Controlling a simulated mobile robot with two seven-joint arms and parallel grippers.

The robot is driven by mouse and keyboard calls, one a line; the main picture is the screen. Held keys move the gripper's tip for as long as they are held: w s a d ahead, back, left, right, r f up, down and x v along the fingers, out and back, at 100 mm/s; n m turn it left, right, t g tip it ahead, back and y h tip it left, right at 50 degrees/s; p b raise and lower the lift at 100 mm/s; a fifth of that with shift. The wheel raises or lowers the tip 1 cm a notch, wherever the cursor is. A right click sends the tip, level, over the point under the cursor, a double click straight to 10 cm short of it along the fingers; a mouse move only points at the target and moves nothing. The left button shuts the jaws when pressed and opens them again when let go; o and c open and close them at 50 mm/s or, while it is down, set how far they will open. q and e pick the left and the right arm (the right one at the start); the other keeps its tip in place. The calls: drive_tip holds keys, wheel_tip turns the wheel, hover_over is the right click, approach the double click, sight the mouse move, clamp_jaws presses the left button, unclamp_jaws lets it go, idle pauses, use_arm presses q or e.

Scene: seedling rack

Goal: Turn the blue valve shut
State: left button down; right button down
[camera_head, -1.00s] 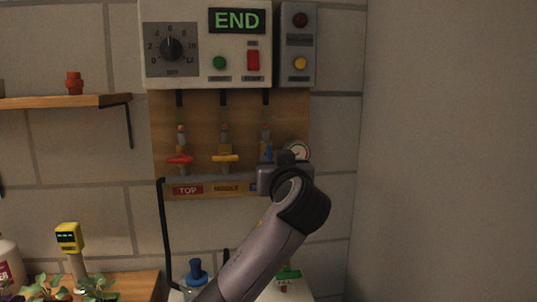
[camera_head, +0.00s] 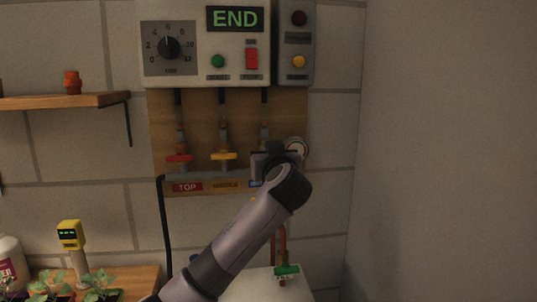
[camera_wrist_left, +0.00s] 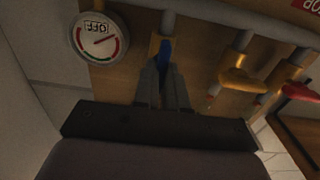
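The blue valve (camera_wrist_left: 165,52) shows in the left wrist view as a narrow blue handle, roughly in line with its pipe. My left gripper (camera_wrist_left: 164,75) has its two fingers close on either side of this handle, and they look closed on it. In the head view my left gripper (camera_head: 268,162) covers the blue valve. The yellow valve (camera_head: 223,156) and the red valve (camera_head: 179,158) sit to its left, their handles lying across their pipes. A round gauge (camera_wrist_left: 98,37) is beside the blue valve. My right gripper is in neither view.
A control box (camera_head: 205,40) with a dial, buttons and a green END display hangs above the valves. A black hose (camera_head: 164,230) runs down at the left of the valve board (camera_head: 160,115). A shelf (camera_head: 60,101) and seedlings (camera_head: 100,283) are farther left. The right wall is bare.

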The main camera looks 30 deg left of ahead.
use_arm(q)
drive_tip(key=shift+m, duration=0.3)
drive_tip(key=m, duration=0.5)
drive_tip(key=m+p, duration=0.1)
drive_tip(key=m, duration=0.5)
drive_tip(key=m+p, duration=0.1)
drive_tip(key=m, duration=0.5)
drive_tip(key=shift+w+d+f, duration=0.15)
drive_tip(key=shift+d+f, duration=0.1)
drive_tip(key=shift+f, duration=0.1)
drive_tip(key=shift+m, duration=0.3)
drive_tip(key=c, duration=1.2)
unclamp_jaws()
